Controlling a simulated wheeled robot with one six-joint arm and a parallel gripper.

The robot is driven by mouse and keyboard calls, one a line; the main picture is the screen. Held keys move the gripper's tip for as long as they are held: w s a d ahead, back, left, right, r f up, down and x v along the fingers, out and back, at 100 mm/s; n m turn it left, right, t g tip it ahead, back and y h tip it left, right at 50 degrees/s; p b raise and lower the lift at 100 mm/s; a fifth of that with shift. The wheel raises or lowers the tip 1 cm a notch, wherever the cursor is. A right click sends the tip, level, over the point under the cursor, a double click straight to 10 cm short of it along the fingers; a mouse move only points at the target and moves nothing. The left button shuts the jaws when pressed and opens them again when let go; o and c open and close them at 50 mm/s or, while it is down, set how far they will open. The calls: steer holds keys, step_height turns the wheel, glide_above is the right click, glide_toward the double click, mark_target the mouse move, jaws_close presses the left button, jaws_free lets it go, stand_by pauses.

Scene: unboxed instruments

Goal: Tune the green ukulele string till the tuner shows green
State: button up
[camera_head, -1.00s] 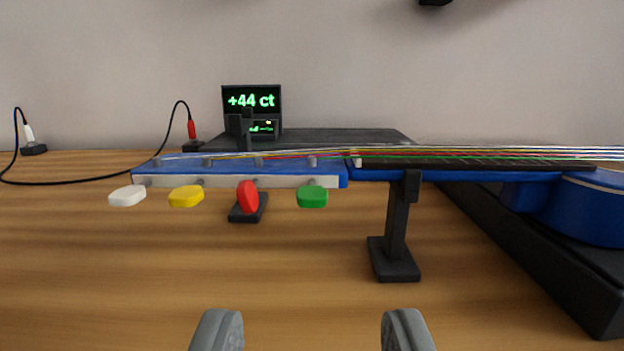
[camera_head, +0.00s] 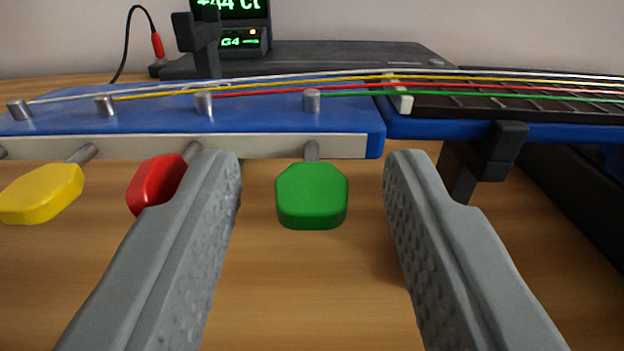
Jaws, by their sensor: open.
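The green tuning peg (camera_head: 311,197) hangs from the front edge of the blue headstock (camera_head: 260,120), its flat face toward me. My gripper (camera_head: 312,172) is open, with one finger left and one right of the green peg, a gap on both sides. The green string (camera_head: 470,97) runs from its post (camera_head: 312,100) over the nut to the right. The tuner display (camera_head: 232,22) stands behind the headstock, cut off at the top. It shows green digits ending in 44 ct, and G4 below.
The red peg (camera_head: 154,184) sits close beside my left finger, partly behind it. The yellow peg (camera_head: 42,193) is farther left. A black neck support (camera_head: 487,155) stands right of my right finger. A dark flat box (camera_head: 350,56) lies behind.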

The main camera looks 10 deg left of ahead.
jaws_close()
steer(key=shift+m, duration=0.3)
